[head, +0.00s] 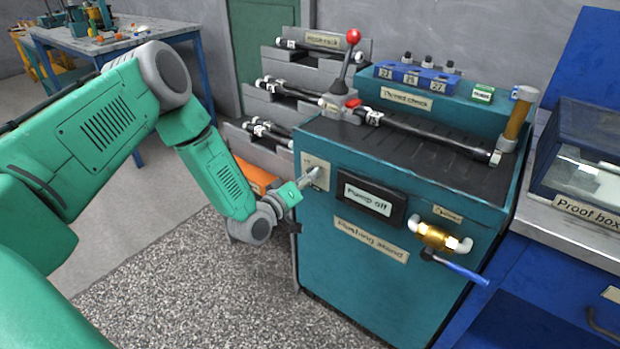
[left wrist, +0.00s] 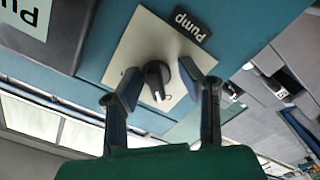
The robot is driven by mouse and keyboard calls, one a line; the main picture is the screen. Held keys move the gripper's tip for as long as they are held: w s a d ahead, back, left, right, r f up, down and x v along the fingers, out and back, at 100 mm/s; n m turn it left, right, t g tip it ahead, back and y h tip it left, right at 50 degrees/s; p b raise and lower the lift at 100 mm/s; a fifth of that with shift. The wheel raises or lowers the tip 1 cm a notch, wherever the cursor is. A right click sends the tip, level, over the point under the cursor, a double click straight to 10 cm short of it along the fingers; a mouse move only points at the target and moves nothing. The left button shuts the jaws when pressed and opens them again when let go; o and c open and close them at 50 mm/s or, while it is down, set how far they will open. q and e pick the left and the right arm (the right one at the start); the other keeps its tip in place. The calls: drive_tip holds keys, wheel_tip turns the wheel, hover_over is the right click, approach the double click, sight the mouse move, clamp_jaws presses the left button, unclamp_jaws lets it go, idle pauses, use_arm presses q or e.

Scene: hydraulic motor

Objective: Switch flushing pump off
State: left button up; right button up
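The flushing stand (head: 375,275) is a teal cabinet with a cream switch plate (head: 317,166) on its front. In the left wrist view the plate carries a black rotary knob (left wrist: 158,80) and a black "Pump" label (left wrist: 192,24). The display (head: 366,196) right of the plate reads "Pump off". My left gripper (head: 310,178) is at the plate. In the left wrist view its fingers (left wrist: 163,88) are apart, one on each side of the knob, with visible gaps. In the head view the gripper hides the knob. My right gripper is not in view.
A brass valve with a blue handle (head: 460,268) sticks out at the front right. A proof box (head: 590,165) stands at the right. The floor left of the stand is clear.

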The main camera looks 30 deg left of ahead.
use_arm(q)
drive_tip(key=s+a, duration=0.1)
drive_tip(key=s, duration=1.1)
